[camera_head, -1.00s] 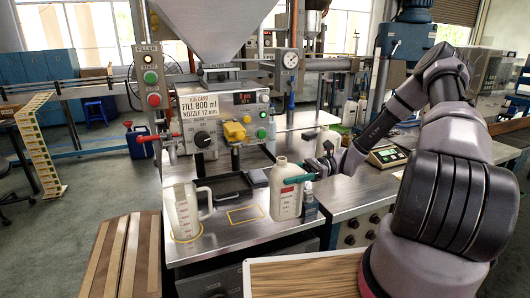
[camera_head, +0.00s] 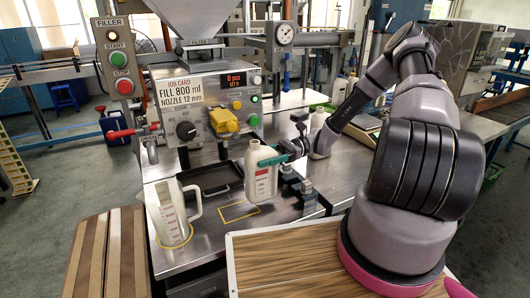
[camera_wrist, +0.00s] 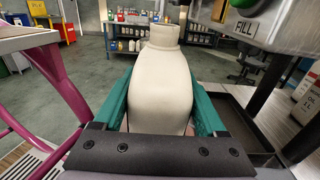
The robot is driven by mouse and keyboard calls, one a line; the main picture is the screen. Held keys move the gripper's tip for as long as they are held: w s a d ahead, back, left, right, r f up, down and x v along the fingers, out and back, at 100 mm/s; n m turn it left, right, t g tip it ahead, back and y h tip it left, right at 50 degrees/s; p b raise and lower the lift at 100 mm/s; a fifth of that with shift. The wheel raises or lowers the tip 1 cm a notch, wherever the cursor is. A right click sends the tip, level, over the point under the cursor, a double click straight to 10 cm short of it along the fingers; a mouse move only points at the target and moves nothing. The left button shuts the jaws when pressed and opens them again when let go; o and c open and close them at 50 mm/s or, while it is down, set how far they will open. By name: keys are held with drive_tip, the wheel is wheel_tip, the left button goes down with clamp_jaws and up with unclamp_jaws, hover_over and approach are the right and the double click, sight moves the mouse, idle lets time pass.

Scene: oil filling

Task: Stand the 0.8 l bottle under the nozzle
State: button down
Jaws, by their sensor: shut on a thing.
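The white bottle (camera_head: 261,178) with a red and white label is upright between the green fingers of my gripper (camera_head: 268,161). It stands out to the right of the drip tray, near the yellow-outlined square on the bench. I cannot tell whether its base touches the bench. In the wrist view the bottle (camera_wrist: 165,78) fills the space between both fingers of my gripper (camera_wrist: 163,100). The filler (camera_head: 210,105) has dark vertical parts below its panel, over the black drip tray (camera_head: 190,189); the nozzle tip is not clear. The bottle is not below them.
A clear measuring jug (camera_head: 172,212) stands on a yellow ring at the bench's front left. Another white bottle (camera_head: 320,142) stands behind my gripper. A wooden-topped surface (camera_head: 290,265) lies in front. The yellow-outlined square (camera_head: 238,212) is bare.

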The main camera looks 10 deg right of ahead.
drive_tip(key=shift+s+a+f, duration=0.15)
drive_tip(key=shift+a+f, duration=0.3)
drive_tip(key=shift+f, duration=0.1)
drive_tip(key=shift+s+a+f, duration=0.15)
drive_tip(key=shift+a+f, duration=0.3)
drive_tip(key=shift+f, duration=0.05)
drive_tip(key=x, duration=0.7)
drive_tip(key=shift+f, duration=0.25)
drive_tip(key=shift+a, duration=0.15)
unclamp_jaws()
